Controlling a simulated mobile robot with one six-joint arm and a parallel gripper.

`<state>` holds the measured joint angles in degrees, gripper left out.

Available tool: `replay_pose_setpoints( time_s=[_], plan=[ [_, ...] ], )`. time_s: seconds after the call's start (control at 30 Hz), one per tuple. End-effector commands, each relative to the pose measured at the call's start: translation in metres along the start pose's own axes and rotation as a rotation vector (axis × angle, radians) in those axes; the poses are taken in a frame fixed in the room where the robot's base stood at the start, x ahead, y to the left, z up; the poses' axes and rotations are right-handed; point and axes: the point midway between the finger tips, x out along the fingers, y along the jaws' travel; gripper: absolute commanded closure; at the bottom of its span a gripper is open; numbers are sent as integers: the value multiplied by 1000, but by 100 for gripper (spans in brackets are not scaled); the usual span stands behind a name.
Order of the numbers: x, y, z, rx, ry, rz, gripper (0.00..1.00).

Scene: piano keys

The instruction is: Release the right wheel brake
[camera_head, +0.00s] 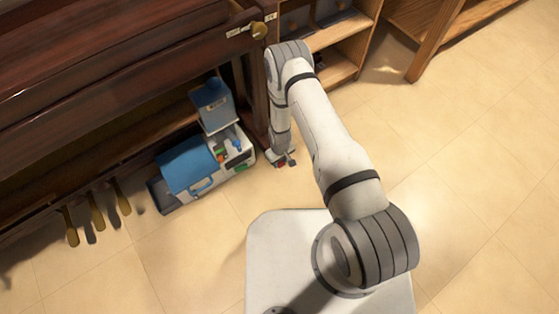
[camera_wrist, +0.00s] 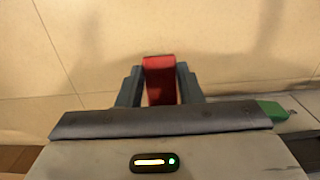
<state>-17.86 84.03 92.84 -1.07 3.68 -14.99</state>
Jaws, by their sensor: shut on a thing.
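A red tab (camera_wrist: 160,80), apparently the wheel brake's pedal, stands between the two dark fingers of my gripper (camera_wrist: 160,88) in the wrist view. The fingers sit close against its left and right sides, and its lower part is hidden behind the gripper body. In the head view my gripper (camera_head: 283,158) is low, near the floor by the piano's right front leg. Only small red and dark bits show there. The wheel itself is not clearly seen. A green piece (camera_wrist: 272,110) shows at the right behind the gripper body in the wrist view.
The dark brown piano (camera_head: 90,70) fills the upper left, with several brass pedals (camera_head: 97,212) below. A blue and white machine (camera_head: 190,170) stands on the floor left of my gripper. A wooden shelf (camera_head: 340,35) is behind. Tiled floor (camera_head: 480,150) at right is clear.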

Motion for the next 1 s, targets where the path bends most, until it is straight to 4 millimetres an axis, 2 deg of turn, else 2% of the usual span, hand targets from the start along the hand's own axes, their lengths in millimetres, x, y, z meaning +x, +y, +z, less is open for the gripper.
replay_pose_setpoints(
  time_s=[0.3, 0.6, 0.63, 0.87, 1.0],
  plan=[
    [-4, -2, -4, -3, -108, 1, 90],
    [-5, -2, -3, -3, -115, 2, 90],
    [-5, -2, -3, -3, -115, 2, 66],
    [-5, -1, -3, -2, -115, 2, 47],
    [-5, -1, -3, -2, -115, 2, 45]
  ],
)
